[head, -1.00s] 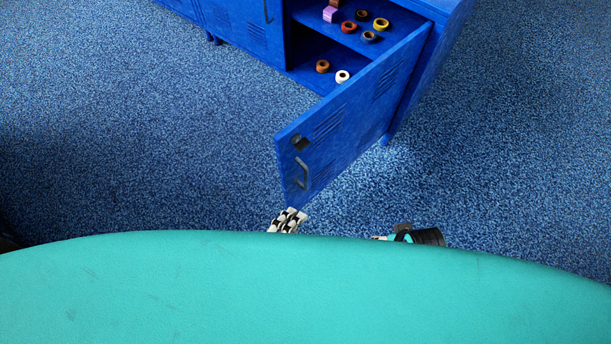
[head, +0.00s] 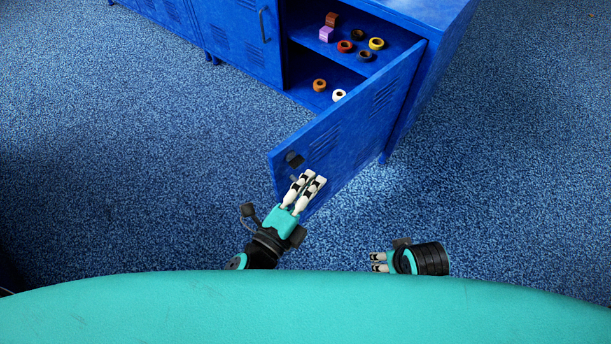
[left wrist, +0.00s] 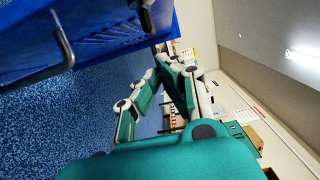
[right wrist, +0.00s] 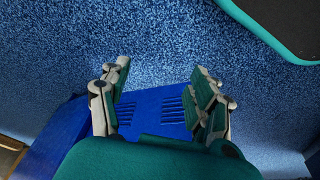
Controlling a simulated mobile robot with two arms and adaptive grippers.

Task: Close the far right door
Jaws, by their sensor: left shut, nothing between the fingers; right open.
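The far right door (head: 350,120) of the blue locker stands wide open, swung out toward me. Its latch plate (head: 294,159) shows near the free edge. My left gripper (head: 314,177) is shut and empty, in front of the door's lower free corner and covering most of its handle. I cannot tell whether it touches the door. In the left wrist view blue metal with a grey handle (left wrist: 62,42) lies beside the fingers (left wrist: 172,62). My right gripper (head: 374,262) is open and empty, below and right of the door; its fingers also show in the right wrist view (right wrist: 158,85).
The open compartment holds several small rings, among them a white one (head: 339,95) and a yellow one (head: 376,44), plus a purple box (head: 326,34). A shut locker door (head: 235,40) stands to the left. The blue carpet (head: 130,160) around is clear.

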